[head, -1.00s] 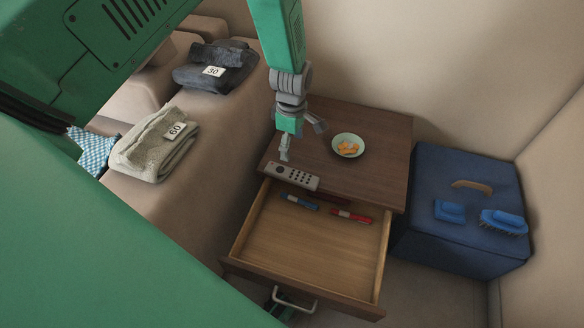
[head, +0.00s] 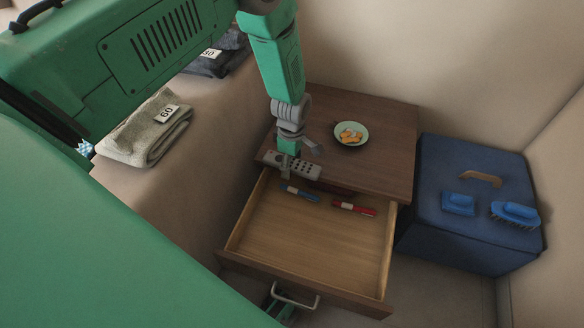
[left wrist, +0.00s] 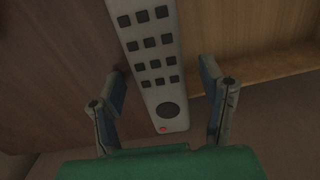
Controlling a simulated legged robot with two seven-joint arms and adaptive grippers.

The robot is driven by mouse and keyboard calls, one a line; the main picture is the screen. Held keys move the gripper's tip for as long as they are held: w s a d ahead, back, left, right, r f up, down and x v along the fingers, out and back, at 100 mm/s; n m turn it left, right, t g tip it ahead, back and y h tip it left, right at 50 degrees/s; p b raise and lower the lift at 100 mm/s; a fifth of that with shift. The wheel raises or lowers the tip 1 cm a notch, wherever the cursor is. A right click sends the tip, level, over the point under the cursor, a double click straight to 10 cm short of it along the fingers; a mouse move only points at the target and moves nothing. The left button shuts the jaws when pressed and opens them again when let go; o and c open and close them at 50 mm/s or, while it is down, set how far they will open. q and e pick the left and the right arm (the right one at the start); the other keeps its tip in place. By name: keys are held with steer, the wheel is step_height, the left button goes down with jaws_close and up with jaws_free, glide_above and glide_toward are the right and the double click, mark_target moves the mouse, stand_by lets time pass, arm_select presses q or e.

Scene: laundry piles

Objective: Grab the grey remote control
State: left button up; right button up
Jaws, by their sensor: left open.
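The grey remote control (head: 304,169) lies on the front edge of the wooden nightstand top, above the open drawer. In the left wrist view the remote (left wrist: 157,85) shows dark square buttons, a round dark button and a red one. My left gripper (head: 291,174) is at the remote's left part and hides some of it. In the left wrist view my left gripper (left wrist: 163,85) is open, with one finger on each side of the remote. I cannot tell whether the fingers touch it.
The open drawer (head: 290,240) holds a blue marker (head: 299,193) and a red marker (head: 354,208). A bowl (head: 351,134) with orange pieces stands on the nightstand (head: 385,150). A blue box (head: 450,235) with brushes is at right. Folded laundry (head: 145,140) lies at left.

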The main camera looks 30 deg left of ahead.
arm_select(q)
steer(key=c, duration=1.3)
steer(key=shift+r, duration=0.15)
